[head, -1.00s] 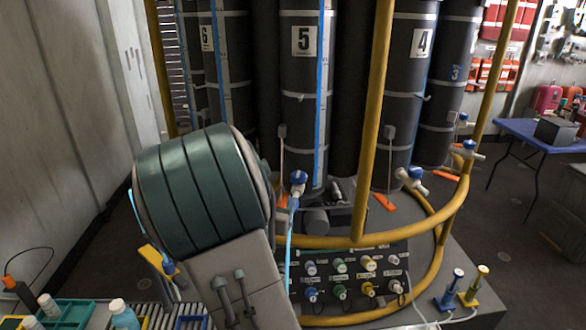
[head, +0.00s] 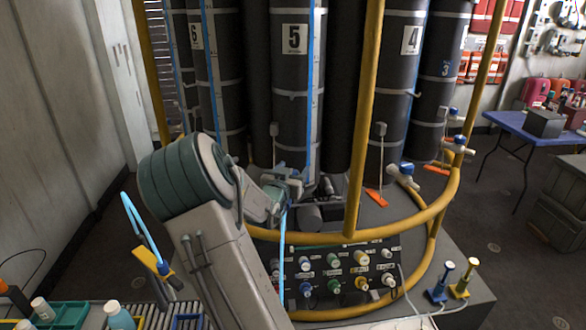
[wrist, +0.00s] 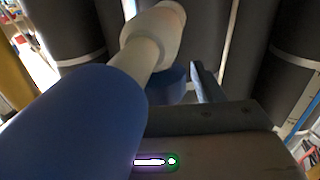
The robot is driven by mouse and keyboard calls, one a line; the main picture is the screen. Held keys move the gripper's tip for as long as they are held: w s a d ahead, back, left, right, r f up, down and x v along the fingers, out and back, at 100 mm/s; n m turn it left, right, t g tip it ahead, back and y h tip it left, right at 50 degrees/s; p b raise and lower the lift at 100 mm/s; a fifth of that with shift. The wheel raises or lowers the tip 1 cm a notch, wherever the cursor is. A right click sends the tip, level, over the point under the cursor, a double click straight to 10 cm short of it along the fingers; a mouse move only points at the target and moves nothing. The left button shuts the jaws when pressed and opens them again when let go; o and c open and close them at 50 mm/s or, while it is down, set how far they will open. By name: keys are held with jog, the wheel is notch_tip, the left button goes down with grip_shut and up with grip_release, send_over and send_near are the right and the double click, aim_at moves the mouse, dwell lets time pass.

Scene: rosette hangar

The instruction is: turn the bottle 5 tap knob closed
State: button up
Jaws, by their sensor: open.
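Bottle 5 (head: 293,90) is the tall black cylinder with the white "5" label, in the head view. My gripper (head: 284,182) is at its foot, in front of where its tap sits, and hides most of the tap there. In the wrist view the tap's pale body (wrist: 150,45) runs up from a large blue knob (wrist: 75,125), very near the camera at left. A smaller blue part shows behind the pale body. One dark jaw finger (wrist: 207,85) stands right of the knob; the other is hidden. My gripper is open. I cannot tell whether it touches the knob.
A yellow rail (head: 368,120) rises just right of my gripper and curves around the bottles. A panel of coloured knobs (head: 335,275) lies below. Bottle 4's tap (head: 404,175) is to the right.

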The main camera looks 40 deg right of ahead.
jog(key=shift+w+d, duration=0.2)
jog(key=shift+d, duration=0.1)
jog(key=c, duration=1)
